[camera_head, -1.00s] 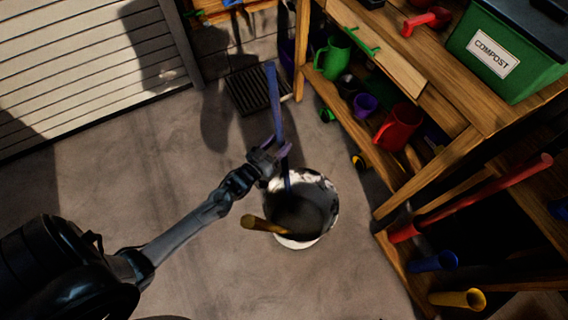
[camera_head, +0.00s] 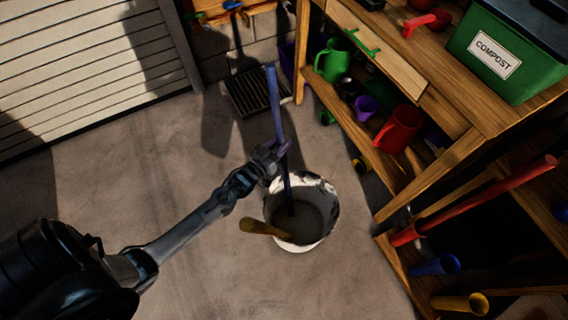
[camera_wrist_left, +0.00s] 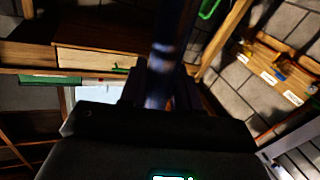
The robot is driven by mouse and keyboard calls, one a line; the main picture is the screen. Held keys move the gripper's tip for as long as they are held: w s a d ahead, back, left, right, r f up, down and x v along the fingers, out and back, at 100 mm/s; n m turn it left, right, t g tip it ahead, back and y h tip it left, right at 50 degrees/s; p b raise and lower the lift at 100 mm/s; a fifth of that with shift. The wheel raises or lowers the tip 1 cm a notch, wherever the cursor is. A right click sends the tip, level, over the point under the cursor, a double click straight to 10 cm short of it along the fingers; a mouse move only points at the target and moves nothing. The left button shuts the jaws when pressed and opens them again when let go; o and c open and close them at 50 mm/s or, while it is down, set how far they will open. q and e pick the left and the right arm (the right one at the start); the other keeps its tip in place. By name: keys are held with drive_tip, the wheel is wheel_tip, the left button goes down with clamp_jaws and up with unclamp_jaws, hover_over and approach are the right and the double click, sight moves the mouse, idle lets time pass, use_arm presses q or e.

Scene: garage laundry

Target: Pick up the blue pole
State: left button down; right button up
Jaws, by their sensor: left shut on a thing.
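The blue pole (camera_head: 274,100) stands nearly upright, its lower end inside the white bucket (camera_head: 330,213) on the floor. My left gripper (camera_head: 272,158) is shut around the pole's middle, just above the bucket's far rim. In the left wrist view the pole (camera_wrist_left: 168,55) runs up between the fingers of my left gripper (camera_wrist_left: 160,88), dark and partly in shadow. The pole's bottom end is hard to make out in the dark bucket. My right gripper is not in view.
A yellow-brown handle (camera_head: 262,228) leans out of the bucket's near left side. A wooden shelf bench (camera_head: 445,165) with a green compost bin (camera_head: 510,55), a red watering can (camera_head: 399,128) and a red pole (camera_head: 500,190) stands at right. Floor at left is clear.

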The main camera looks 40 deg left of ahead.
sight(280, 132)
use_arm(q)
drive_tip(key=shift+r, duration=0.15)
wheel_tip(280, 132, up, 8)
drive_tip(key=p, duration=0.5)
drive_tip(key=shift+r, duration=0.2)
drive_tip(key=shift+r+p, duration=0.55)
drive_tip(key=shift+r, duration=0.3)
